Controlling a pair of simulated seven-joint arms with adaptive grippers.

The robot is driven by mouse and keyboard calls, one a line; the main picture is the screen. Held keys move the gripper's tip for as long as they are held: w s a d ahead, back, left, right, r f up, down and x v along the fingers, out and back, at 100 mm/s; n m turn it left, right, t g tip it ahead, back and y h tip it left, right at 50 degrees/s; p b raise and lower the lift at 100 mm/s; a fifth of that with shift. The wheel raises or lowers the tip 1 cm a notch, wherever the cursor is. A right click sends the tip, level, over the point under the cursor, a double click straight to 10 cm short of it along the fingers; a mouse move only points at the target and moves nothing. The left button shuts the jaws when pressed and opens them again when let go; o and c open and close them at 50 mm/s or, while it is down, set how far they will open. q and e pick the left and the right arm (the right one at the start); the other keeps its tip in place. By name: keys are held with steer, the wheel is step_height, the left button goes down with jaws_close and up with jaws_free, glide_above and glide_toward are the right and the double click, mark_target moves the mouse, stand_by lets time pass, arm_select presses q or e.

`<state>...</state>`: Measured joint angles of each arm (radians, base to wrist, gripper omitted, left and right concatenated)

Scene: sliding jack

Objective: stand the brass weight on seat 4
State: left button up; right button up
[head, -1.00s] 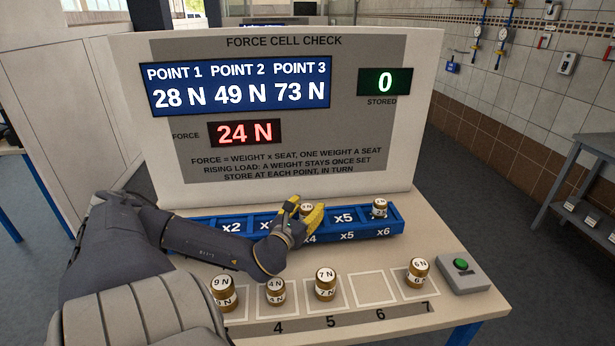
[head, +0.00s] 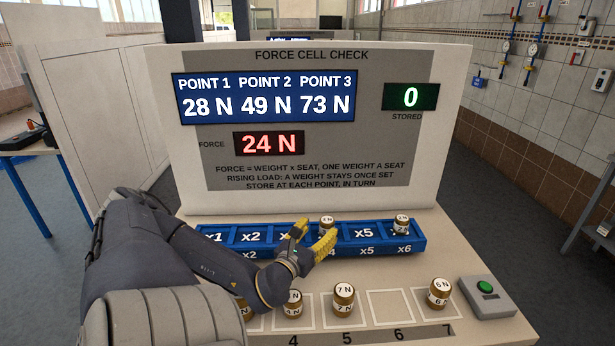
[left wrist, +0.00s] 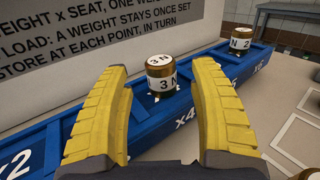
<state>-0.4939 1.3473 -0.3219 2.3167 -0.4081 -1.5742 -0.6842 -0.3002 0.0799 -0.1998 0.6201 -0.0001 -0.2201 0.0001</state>
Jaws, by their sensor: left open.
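A brass weight with a white band, marked 3 N in the left wrist view (left wrist: 160,73), stands upright on the seat marked x4 of the blue rack (head: 263,237). It also shows in the head view (head: 327,222), partly behind a finger. My left gripper (head: 317,233) has yellow fingers spread open. In the left wrist view the fingers (left wrist: 160,72) stand on either side of the weight with a gap to each. A second brass weight (head: 401,223), marked 2 N, stands on seat x6. My right gripper is not in view.
In front, brass weights marked 4 N (head: 293,304), 7 N (head: 344,297) and 6 N (head: 439,293) stand on the table, with another partly behind my arm. A green-button box (head: 487,296) is at right. The panel display (head: 269,144) reads 24 N; stored (head: 410,97) reads 0.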

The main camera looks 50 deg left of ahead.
arm_select(q)
steer(key=shift+v, duration=2.85)
